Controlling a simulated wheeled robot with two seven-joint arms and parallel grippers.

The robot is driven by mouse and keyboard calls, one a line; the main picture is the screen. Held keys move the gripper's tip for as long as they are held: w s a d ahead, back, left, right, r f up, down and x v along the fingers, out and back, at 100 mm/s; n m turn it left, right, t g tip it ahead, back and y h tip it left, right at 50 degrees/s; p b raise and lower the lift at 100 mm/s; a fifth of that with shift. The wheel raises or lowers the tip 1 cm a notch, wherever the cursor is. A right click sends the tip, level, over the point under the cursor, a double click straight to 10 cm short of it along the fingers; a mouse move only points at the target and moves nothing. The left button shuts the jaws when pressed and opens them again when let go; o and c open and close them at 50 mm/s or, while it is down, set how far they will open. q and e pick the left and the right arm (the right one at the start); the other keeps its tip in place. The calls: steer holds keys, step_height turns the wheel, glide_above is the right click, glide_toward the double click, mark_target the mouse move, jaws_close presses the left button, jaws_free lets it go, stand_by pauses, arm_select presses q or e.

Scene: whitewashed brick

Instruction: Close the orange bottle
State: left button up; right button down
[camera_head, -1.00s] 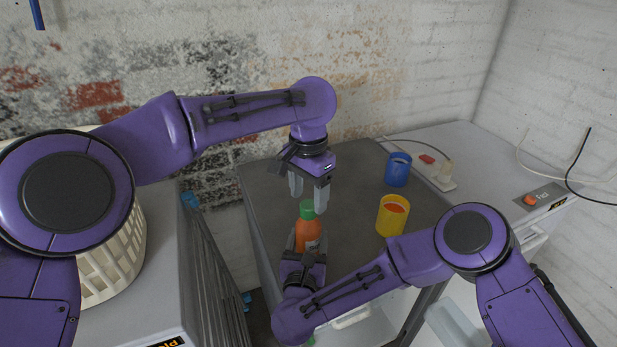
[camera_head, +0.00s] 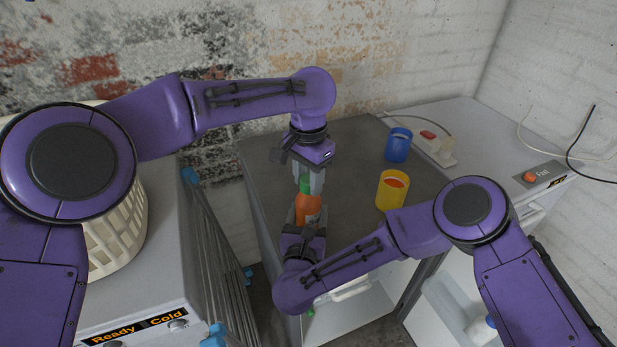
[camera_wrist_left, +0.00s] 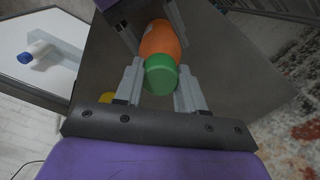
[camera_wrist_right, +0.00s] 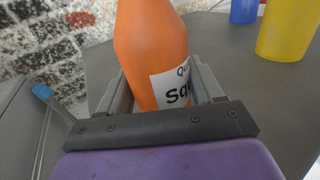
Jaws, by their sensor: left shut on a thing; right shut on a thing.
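The orange bottle (camera_head: 307,208) stands upright on the dark counter top, with a white label in the right wrist view (camera_wrist_right: 176,88). Its green cap (camera_head: 305,185) sits at the top of the bottle; it also shows in the left wrist view (camera_wrist_left: 161,76). I cannot tell how tightly it is seated. My left gripper (camera_head: 308,187) points down from above and is shut on the green cap, one finger on each side. My right gripper (camera_head: 306,222) reaches in from the front, low down, and is shut on the bottle's body.
A blue cup (camera_head: 398,146) and a yellow cup (camera_head: 391,190) with orange contents stand right of the bottle. A power strip (camera_head: 436,152) and a switch box (camera_head: 540,174) lie on the light counter at right. A white basket (camera_head: 122,235) stands at left.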

arm_select(q)
steer(key=o, duration=1.2)
steer(key=shift+o, duration=0.2)
step_height(320, 180, up, 12)
arm_select(e)
steer(key=shift+c, duration=0.4)
jaws_free()
arm_select(q)
step_height(320, 180, down, 3)
steer(key=b, duration=0.2)
steer(key=shift+r+b, duration=0.15)
steer(key=shift+b, duration=0.25)
arm_select(e)
steer(key=s, duration=0.3)
steer(key=s+a, duration=0.1)
steer(key=s, duration=0.5)
steer(key=shift+s+a, duration=0.15)
steer(key=shift+s, duration=0.6)
